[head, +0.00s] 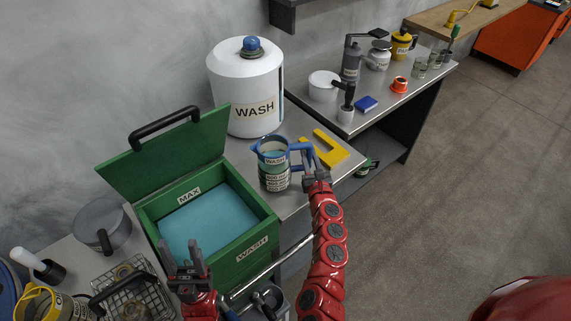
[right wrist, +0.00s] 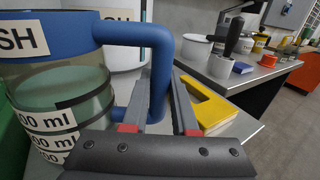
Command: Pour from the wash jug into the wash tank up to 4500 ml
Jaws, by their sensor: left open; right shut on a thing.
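The wash jug (head: 274,168) is clear with a blue rim and handle, a WASH label and ml bands. It is upright beside the wash tank's right back corner; I cannot tell whether it touches the bench. Pale liquid shows inside it in the right wrist view (right wrist: 60,88). My right gripper (head: 310,176) is shut on its blue handle (right wrist: 160,60). The wash tank (head: 255,240) is a green box with WASH and MAX labels, its lid open, holding blue-green liquid (head: 208,220). My left gripper (head: 187,258) is open and empty at the tank's near side.
A white WASH drum (head: 245,90) with a blue cap stands behind the jug. A yellow bracket (head: 330,150) lies right of it. A wire basket (head: 130,290) and grey lidded pot (head: 101,222) stand left of the tank. The right bench holds several small items.

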